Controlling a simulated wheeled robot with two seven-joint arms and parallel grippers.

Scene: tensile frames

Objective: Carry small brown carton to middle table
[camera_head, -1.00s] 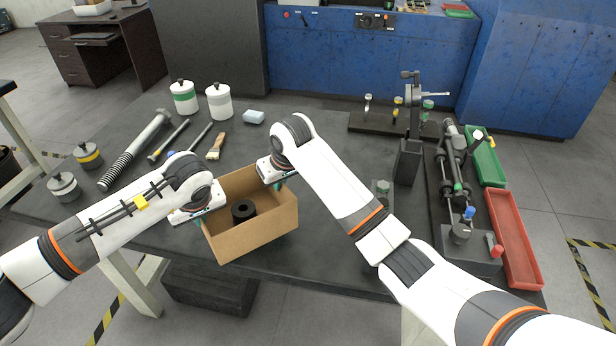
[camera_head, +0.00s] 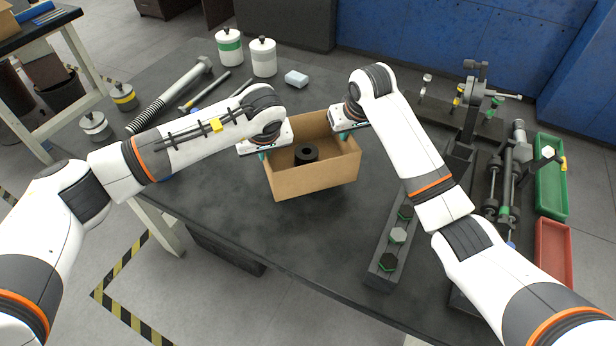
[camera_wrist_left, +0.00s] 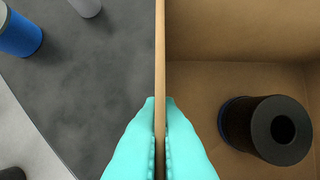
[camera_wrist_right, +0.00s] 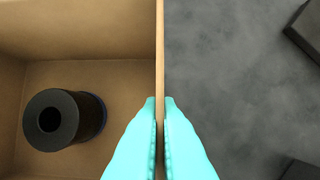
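The small brown carton (camera_head: 318,177) is open-topped and sits between my two grippers over the dark table (camera_head: 230,225). A black hollow cylinder (camera_head: 306,154) stands inside it; it also shows in the left wrist view (camera_wrist_left: 268,128) and the right wrist view (camera_wrist_right: 62,118). My left gripper (camera_wrist_left: 160,130) is shut on the carton's left wall, with one teal finger on each side. My right gripper (camera_wrist_right: 160,130) is shut on the opposite wall in the same way. I cannot tell whether the carton's bottom touches the table.
Another table (camera_head: 35,35) stands at the far left.

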